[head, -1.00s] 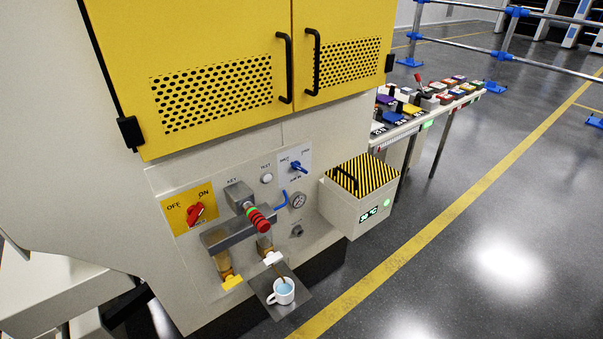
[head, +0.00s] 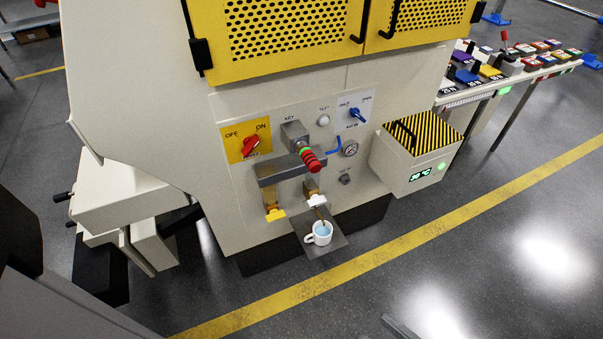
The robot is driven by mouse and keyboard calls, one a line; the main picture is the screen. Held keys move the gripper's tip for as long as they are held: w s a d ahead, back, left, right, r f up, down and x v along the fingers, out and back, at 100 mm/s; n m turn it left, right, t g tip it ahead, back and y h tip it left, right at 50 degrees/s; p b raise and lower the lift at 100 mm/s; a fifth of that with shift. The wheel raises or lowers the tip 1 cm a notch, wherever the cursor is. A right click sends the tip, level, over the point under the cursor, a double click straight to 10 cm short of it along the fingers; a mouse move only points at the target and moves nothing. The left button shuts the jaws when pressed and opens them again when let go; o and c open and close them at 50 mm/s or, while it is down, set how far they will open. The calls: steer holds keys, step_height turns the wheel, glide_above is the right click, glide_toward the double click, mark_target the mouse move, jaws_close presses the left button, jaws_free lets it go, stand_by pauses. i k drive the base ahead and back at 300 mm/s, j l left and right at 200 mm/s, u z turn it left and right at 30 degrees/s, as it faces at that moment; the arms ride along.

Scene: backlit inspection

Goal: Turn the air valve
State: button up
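A blue valve handle (head: 357,114) sits on a small white plate at the upper right of the machine's front panel. The plate's lettering is too small to read surely; the handle lies slanted across it. A bent blue tube (head: 334,147) comes out of the panel just below and left of it, beside a round gauge (head: 350,149). Nothing touches the blue handle. My gripper's fingers do not show; a grey bar end at the bottom edge is too cut off to identify.
A white mug (head: 319,233) stands below on a plate. A striped-lid box (head: 418,157) juts out at right. The floor in front is clear.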

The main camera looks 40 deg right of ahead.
mark_target(358, 116)
steer(key=i+j+z, duration=0.15)
steer(key=z, duration=0.25)
steer(key=i+j+z, duration=0.1)
steer(key=j+z, duration=0.25)
steer(key=i+j+z, duration=0.1)
steer(key=z, duration=0.3)
